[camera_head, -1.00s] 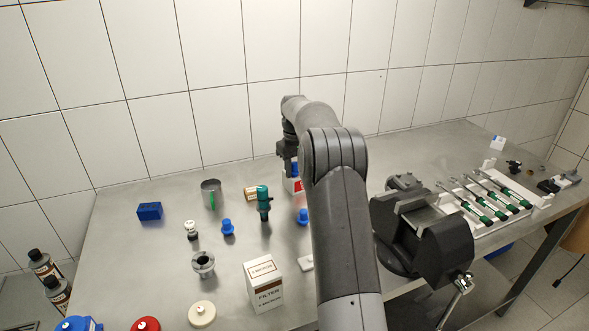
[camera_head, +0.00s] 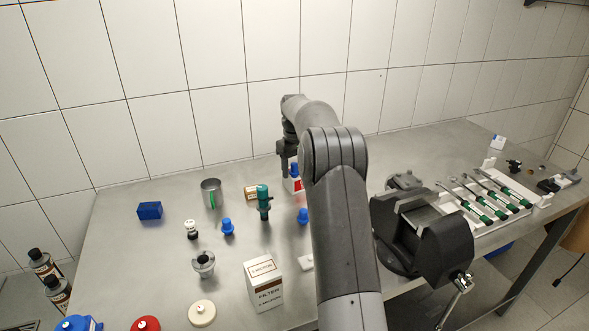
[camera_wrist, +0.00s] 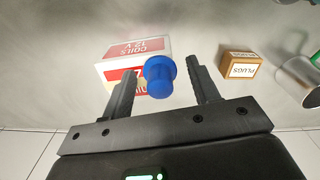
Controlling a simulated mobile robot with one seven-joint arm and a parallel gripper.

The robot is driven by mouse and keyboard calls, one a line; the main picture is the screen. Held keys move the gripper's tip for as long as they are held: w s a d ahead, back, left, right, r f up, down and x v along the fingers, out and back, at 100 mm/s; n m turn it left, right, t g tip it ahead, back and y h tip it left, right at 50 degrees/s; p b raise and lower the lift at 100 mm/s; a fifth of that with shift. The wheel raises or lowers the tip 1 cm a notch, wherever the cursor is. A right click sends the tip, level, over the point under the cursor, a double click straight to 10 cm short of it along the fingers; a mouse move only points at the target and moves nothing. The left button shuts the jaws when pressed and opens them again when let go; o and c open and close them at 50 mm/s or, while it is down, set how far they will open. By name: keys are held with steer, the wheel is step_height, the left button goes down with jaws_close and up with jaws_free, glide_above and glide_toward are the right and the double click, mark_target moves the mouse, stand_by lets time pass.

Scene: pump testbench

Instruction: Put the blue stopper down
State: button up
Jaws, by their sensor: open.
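The blue stopper (camera_wrist: 159,78) shows in the wrist view between the two fingers of my gripper (camera_wrist: 161,70). The fingers are open, with a gap on each side of the stopper. Behind the stopper is a white and red box marked COILS 12 V (camera_wrist: 117,68). The stopper overlaps the box, and its contact with the box top is hard to make out. In the head view the stopper (camera_head: 294,170) shows at the top of the box (camera_head: 296,186), beside my gripper (camera_head: 284,168). My arm hides part of that area.
A PLUGS box (camera_wrist: 239,65) and a metal cup (camera_wrist: 298,80) stand nearby. Two other blue stoppers (camera_head: 227,227) (camera_head: 303,216), a green-topped fitting (camera_head: 264,205) and a filter box (camera_head: 264,284) stand on the steel table. A dark vise (camera_head: 425,235) is at right.

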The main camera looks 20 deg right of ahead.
mark_target(294, 163)
step_height(294, 163, up, 11)
steer(key=shift+f, duration=0.1)
steer(key=s+a+r+t, duration=0.1)
steer(key=s+a+r, duration=0.3)
steer(key=s, duration=0.3)
steer(key=s+a+r+m+t, duration=0.1)
steer(key=s+a+r, duration=0.3)
steer(key=s, duration=0.2)
steer(key=s+a+r+t, duration=0.1)
steer(key=s+a+r, duration=0.25)
steer(key=s, duration=0.35)
steer(key=s+a+f+t, duration=0.1)
steer(key=s+f, duration=0.2)
steer(key=s, duration=0.5)
steer(key=s+a+f+m, duration=0.1)
steer(key=s+f, duration=0.3)
steer(key=s, duration=0.5)
steer(key=s+a+f+m+t, duration=0.1)
steer(key=s+a+f, duration=0.2)
steer(key=s, duration=0.5)
steer(key=shift+s+a+f+t, duration=0.25)
steer(key=shift+s+f+t, duration=0.05)
steer(key=shift+f, duration=0.1)
